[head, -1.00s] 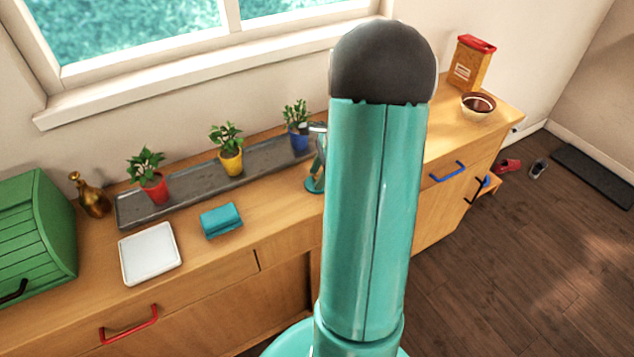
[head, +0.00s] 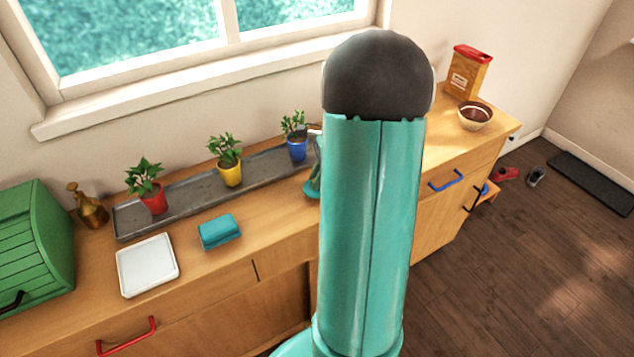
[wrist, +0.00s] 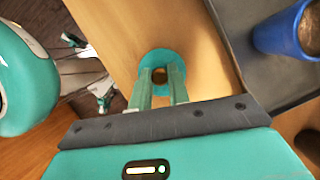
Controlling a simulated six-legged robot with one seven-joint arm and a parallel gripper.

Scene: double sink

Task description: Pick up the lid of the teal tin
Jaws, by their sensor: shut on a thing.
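The teal tin's round lid (wrist: 160,54) shows in the wrist view as a teal disc with a brownish knob at its middle. My gripper (wrist: 160,72) is shut on the lid, its two fingers on either side of the knob. The tin's body below is hidden, so I cannot tell if the lid is clear of it. In the head view, a teal edge (head: 311,190) shows just left of my arm, beside the grey tray; the arm hides the rest.
The grey tray (head: 190,193) holds red, yellow and blue (head: 297,150) plant pots. The blue pot (wrist: 285,35) is close to my gripper. Left are a folded teal thing (head: 220,232), a white dish (head: 147,265) and a green bread box (head: 35,245). A bowl (head: 474,117) stands at right.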

